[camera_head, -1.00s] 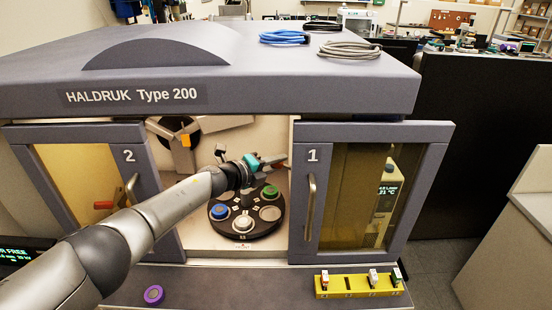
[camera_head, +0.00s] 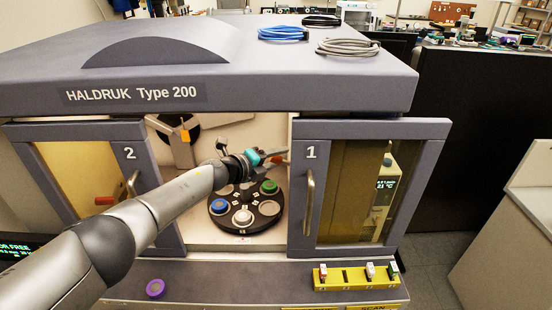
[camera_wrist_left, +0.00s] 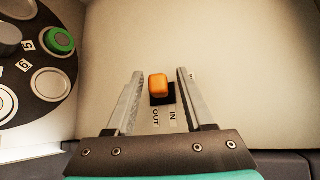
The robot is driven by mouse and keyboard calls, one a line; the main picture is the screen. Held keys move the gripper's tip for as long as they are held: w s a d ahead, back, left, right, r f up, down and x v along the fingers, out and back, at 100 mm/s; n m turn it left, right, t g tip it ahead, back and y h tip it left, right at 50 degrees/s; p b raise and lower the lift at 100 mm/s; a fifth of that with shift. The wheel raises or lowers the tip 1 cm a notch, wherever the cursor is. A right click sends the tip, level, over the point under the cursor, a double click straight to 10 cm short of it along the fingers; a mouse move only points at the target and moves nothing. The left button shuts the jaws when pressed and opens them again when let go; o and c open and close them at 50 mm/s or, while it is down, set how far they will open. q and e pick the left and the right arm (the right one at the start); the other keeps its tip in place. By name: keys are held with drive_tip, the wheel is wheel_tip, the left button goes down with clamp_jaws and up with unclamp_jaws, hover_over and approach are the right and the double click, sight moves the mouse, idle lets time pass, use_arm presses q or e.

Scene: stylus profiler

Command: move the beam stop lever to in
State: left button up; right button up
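The beam stop lever has an orange knob (camera_wrist_left: 158,86) standing in a short dark slot on a pale wall in the left wrist view. The words OUT and IN are printed beside the slot; the knob sits towards the OUT side. My left gripper (camera_wrist_left: 161,72) is open, with one finger on each side of the knob and visible gaps between. In the head view my left gripper (camera_head: 275,157) reaches into the open chamber, above the carousel. A small orange-red patch shows by its fingertips; I cannot tell if it is the knob. My right gripper is out of view.
The carousel (camera_head: 247,219) holds several round pucks below my arm. Door 1 (camera_head: 374,190) stands right of the opening and door 2 (camera_head: 120,160) left. A yellow rack (camera_head: 346,281) and a purple puck (camera_head: 155,289) are on the front ledge.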

sight(271, 159)
use_arm(q)
drive_tip(key=shift+a, duration=0.1)
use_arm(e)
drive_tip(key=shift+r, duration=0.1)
use_arm(q)
drive_tip(key=shift+s+a+r+p, duration=0.3)
drive_tip(key=shift+s+a+p, duration=0.1)
drive_tip(key=shift+p, duration=0.2)
drive_tip(key=p+v, duration=0.2)
drive_tip(key=v, duration=0.1)
drive_tip(key=shift+s+a+r, duration=0.15)
drive_tip(key=shift+s+a, duration=0.05)
drive_tip(key=shift+s, duration=0.1)
drive_tip(key=v, duration=1)
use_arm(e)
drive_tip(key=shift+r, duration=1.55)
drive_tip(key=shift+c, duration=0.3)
